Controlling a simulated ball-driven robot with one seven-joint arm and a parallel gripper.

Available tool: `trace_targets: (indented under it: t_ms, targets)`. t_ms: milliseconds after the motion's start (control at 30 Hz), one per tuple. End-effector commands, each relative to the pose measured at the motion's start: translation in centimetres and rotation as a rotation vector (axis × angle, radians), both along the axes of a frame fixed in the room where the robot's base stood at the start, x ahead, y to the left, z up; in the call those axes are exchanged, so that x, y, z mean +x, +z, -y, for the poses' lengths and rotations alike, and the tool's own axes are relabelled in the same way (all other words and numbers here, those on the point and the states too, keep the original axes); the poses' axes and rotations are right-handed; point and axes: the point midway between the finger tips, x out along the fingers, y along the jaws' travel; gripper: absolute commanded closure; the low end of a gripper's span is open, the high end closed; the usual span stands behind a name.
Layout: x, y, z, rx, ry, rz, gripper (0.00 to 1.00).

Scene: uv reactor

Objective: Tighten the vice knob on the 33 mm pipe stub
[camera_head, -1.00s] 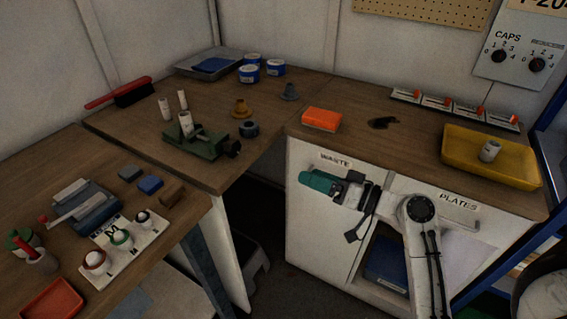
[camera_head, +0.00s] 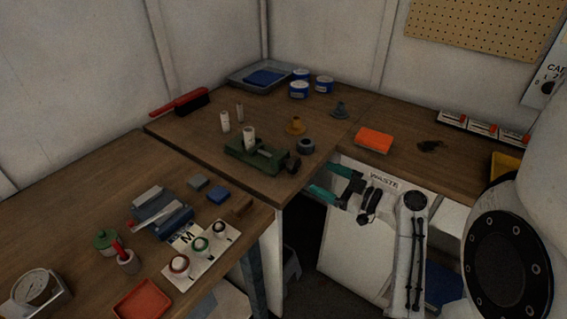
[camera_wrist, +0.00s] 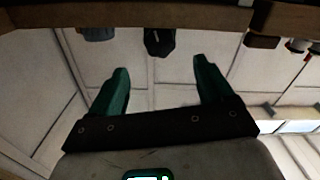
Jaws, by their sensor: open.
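The green vice (camera_head: 243,155) sits near the corner edge of the wooden bench. A white pipe stub (camera_head: 249,137) stands upright in it. Its dark knob (camera_head: 293,164) faces right, toward the bench edge. My gripper (camera_head: 319,178) is open and empty, to the right of the knob and slightly lower, in front of the bench edge and apart from it. In the wrist view, which looks upside down, a dark shape that appears to be the knob (camera_wrist: 159,41) lies ahead, roughly centred between the green fingers of my gripper (camera_wrist: 160,66). The jaw grip on the stub is hidden.
A dark grey ring (camera_head: 307,147) and an orange-brown cone (camera_head: 296,126) stand close to the vice. Two thin white tubes stand behind it. A brown block (camera_head: 238,208) lies on the near bench. The bench edge (camera_wrist: 120,18) crosses the wrist view's top.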

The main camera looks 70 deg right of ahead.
Motion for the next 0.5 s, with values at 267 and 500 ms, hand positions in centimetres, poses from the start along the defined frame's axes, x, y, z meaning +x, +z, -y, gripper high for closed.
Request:
trace_targets:
  t_ms: [267,500]
  targets:
    - [4.8,0.3,1.0,0.003,0.004,0.001,0.20]
    - [8.3,0.2,1.9,0.004,0.002,0.001,0.20]
